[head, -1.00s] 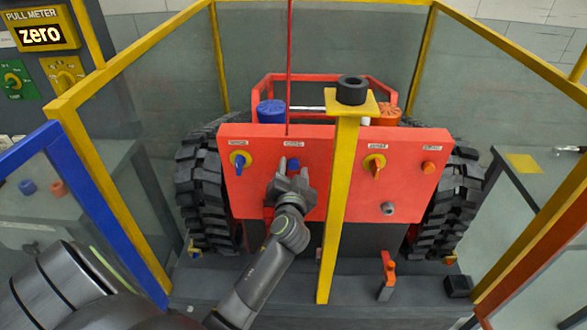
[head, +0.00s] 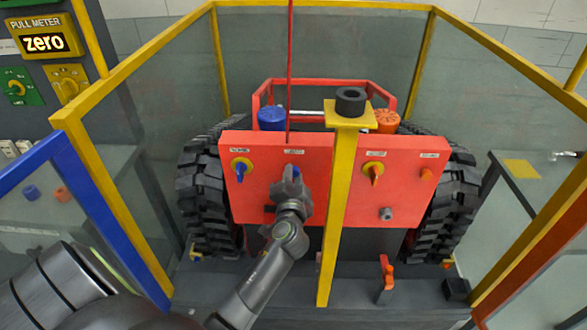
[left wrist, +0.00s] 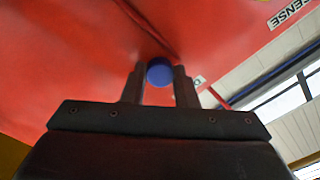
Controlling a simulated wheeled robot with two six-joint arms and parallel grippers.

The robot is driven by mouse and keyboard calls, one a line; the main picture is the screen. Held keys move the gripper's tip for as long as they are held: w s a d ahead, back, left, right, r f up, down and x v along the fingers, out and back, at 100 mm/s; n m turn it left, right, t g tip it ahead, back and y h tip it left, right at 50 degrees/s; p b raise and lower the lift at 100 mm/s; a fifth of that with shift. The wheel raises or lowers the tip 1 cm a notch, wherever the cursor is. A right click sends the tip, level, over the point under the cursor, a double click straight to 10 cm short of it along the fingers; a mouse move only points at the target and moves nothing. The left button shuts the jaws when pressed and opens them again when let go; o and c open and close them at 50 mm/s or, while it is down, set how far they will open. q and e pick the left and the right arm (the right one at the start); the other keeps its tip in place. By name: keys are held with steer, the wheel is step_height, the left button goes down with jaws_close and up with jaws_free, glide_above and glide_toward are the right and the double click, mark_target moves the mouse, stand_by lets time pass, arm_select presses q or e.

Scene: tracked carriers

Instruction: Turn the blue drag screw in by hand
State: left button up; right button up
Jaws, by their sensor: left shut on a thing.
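The blue drag screw (head: 296,171) sits in the upper middle of the red carrier's front panel (head: 265,195), below a small label. My left gripper (head: 291,173) is at the panel, its fingers on either side of the screw and shut on it. In the left wrist view the round blue screw head (left wrist: 160,71) shows between the two fingertips (left wrist: 160,78). The gripper hides part of the screw in the head view, and how deep it sits cannot be told. My right gripper is not in view.
A yellow post (head: 337,220) stands in front of the panel, just right of my left gripper. A blue-handled knob (head: 240,170) is to the left, an orange-handled one (head: 375,172) to the right. Yellow-framed clear walls surround the carrier. A pull meter (head: 44,40) reads zero.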

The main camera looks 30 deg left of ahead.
arm_select(q)
steer(key=m+p, duration=0.1)
steer(key=m, duration=0.2)
steer(key=shift+r, duration=0.2)
steer(key=shift+f+m+p, duration=0.1)
steer(key=shift+m+p, duration=0.4)
steer(key=shift+m, duration=0.3)
steer(key=shift+f+m, duration=0.15)
steer(key=shift+m, duration=0.25)
steer(key=shift+m+p, duration=0.35)
steer(key=shift+m, duration=0.05)
steer(key=m+p, duration=0.1)
steer(key=m, duration=0.1)
steer(key=m+p, duration=0.1)
steer(key=m, duration=0.1)
steer(key=shift+r+m+p, duration=0.2)
steer(key=shift+m+p, duration=0.15)
steer(key=shift+m, duration=0.05)
steer(key=m+p, duration=0.1)
steer(key=m, duration=0.1)
steer(key=shift+m, duration=0.4)
steer(key=shift+f+m, duration=0.25)
steer(key=shift+m, duration=0.45)
